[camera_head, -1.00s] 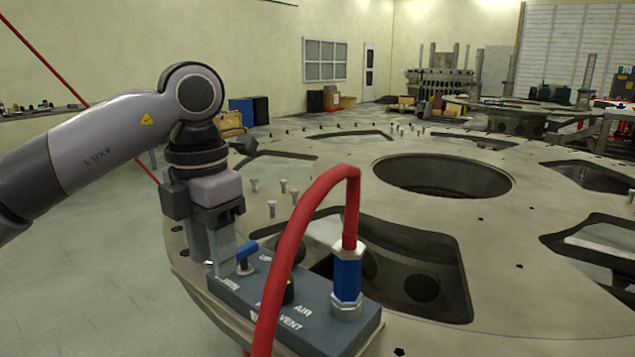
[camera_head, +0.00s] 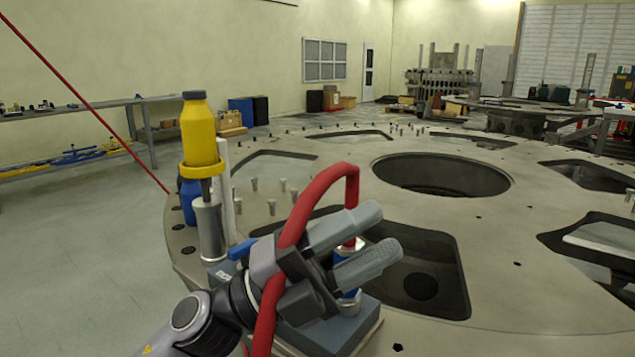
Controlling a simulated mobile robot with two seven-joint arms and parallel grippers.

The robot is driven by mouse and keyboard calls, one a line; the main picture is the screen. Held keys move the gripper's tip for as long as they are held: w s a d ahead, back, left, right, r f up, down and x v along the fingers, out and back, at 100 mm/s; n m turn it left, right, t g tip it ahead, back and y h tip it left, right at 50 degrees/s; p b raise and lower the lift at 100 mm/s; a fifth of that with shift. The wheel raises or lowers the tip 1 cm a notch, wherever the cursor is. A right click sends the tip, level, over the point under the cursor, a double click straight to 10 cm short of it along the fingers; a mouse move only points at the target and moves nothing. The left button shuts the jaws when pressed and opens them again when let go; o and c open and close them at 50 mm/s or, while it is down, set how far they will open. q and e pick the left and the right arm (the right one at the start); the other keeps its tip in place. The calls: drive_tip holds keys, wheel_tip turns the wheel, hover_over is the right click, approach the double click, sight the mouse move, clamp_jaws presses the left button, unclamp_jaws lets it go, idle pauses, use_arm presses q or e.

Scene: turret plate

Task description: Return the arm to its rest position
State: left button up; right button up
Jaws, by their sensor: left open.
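My left gripper (camera_head: 382,231) is open, low in the centre of the head view, with its two grey fingers pointing right and slightly up. No object shows held between them. My left arm (camera_head: 190,315) now comes in from the bottom left. The gripper overlaps the grey valve box (camera_head: 335,335), its blue lever (camera_head: 241,249) and the blue hose fitting (camera_head: 350,245), hiding parts of them. The red hose (camera_head: 325,182) loops from the fitting and crosses close to the gripper and wrist. I cannot tell whether they touch. My right gripper is out of view.
A yellow bottle-like tool (camera_head: 199,135) stands in a holder at the turret plate's (camera_head: 490,265) left edge. The plate has a round central hole (camera_head: 441,174) and several cutouts. A shelf (camera_head: 75,115) stands at the far left. The floor (camera_head: 90,250) at left is clear.

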use_arm(q)
drive_tip(key=w+a+f+n+t+y, duration=0.35)
drive_tip(key=a+n+t+y, duration=0.25)
drive_tip(key=n+t, duration=0.4)
drive_tip(key=w+a+f+n+t+y, duration=0.4)
drive_tip(key=n+t+y, duration=0.3)
drive_tip(key=n, duration=0.4)
drive_tip(key=s+a+f+n+g+y, duration=0.2)
drive_tip(key=a+f+n+g+y, duration=0.2)
drive_tip(key=a+f+n+y, duration=0.55)
drive_tip(key=s+a+f+n+g, duration=0.1)
drive_tip(key=s+a+f+g, duration=0.25)
drive_tip(key=s+f, duration=0.4)
drive_tip(key=s+a+f+n+g, duration=0.1)
drive_tip(key=s+a+f+g, duration=0.1)
drive_tip(key=s+f+g, duration=0.45)
drive_tip(key=s+a+f+n+g, duration=0.1)
drive_tip(key=s+a+f+g, duration=0.2)
drive_tip(key=s+f, duration=0.55)
drive_tip(key=w+d+t+p, duration=0.1)
drive_tip(key=t+p, duration=0.1)
drive_tip(key=p, duration=0.1)
drive_tip(key=w+d+t+p, duration=0.1)
drive_tip(key=w+t+p, duration=0.1)
drive_tip(key=p, duration=0.1)
drive_tip(key=w+d+t+h+p, duration=0.1)
drive_tip(key=w+t+p, duration=0.1)
drive_tip(key=t+p, duration=0.1)
drive_tip(key=shift+r+m, duration=0.25)
drive_tip(key=shift+m, duration=0.1)
